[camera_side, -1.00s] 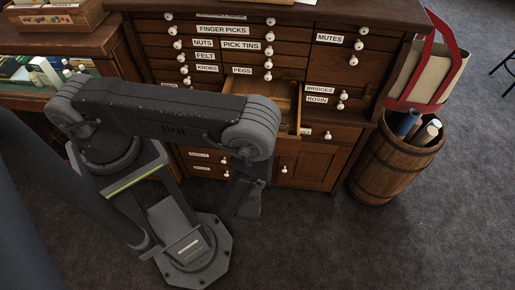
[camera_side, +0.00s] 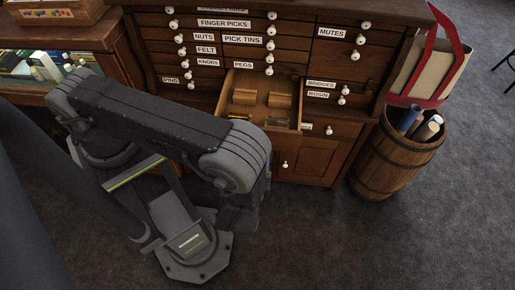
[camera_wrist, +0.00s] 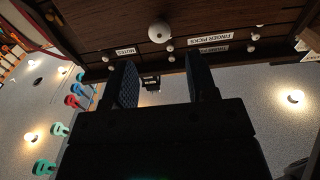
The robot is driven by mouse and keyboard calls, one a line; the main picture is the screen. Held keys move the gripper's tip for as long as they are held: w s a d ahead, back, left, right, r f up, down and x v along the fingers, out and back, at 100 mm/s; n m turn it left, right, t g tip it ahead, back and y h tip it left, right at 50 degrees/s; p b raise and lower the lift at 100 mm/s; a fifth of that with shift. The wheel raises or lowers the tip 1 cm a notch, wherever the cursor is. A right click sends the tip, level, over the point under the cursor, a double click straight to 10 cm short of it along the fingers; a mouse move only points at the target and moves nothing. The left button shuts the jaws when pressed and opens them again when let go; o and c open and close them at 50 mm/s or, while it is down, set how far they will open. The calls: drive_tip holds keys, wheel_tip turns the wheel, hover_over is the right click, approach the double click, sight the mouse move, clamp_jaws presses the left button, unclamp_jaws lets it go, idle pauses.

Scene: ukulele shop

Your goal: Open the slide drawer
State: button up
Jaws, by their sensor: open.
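A drawer (camera_side: 249,78) in the dark wooden cabinet stands pulled out in the side view. Its inside shows wooden blocks and a few small items. Its front is partly hidden behind my arm, and I cannot read a label on it. My gripper (camera_wrist: 160,75) has its two dark fingers apart with nothing between them in the wrist view. In the side view it hangs low in front of the cabinet, below and apart from the open drawer, largely hidden by my arm.
The cabinet (camera_side: 357,70) has many other labelled drawers with white knobs, all closed where visible. A barrel (camera_side: 383,165) holding rolled items stands at the right, with a red-handled bag (camera_side: 423,75) above it. The carpet (camera_side: 330,245) in front is clear.

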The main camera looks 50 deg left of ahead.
wheel_tip(320, 180, up, 7)
drive_tip(key=shift+w+a+f, duration=0.15)
idle(0.4)
